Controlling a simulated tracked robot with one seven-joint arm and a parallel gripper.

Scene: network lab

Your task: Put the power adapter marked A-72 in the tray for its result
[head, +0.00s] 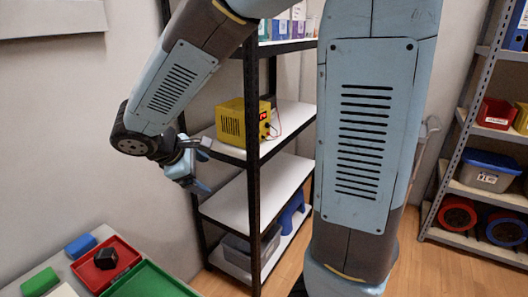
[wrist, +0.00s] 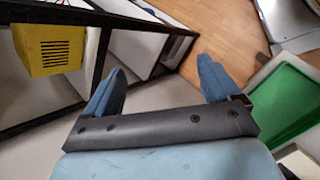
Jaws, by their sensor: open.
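My gripper (head: 192,172) is up in the air in front of the shelf rack, left of its front post. In the wrist view its two blue fingers (wrist: 160,88) are spread apart with nothing between them. A black block-like object (head: 105,258), possibly a power adapter, lies in the red tray (head: 127,256) on the table at lower left. I cannot read any marking on it. A green tray (head: 150,283) stands beside the red one; a green tray (wrist: 287,98) also shows at right in the wrist view. My gripper is apart from these trays.
A yellow device (head: 230,124) with a red display stands on the rack's middle shelf (head: 285,122); it also shows in the wrist view (wrist: 52,45). A blue block (head: 80,245) and a green block (head: 39,281) lie near the trays. Another rack with bins stands at right.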

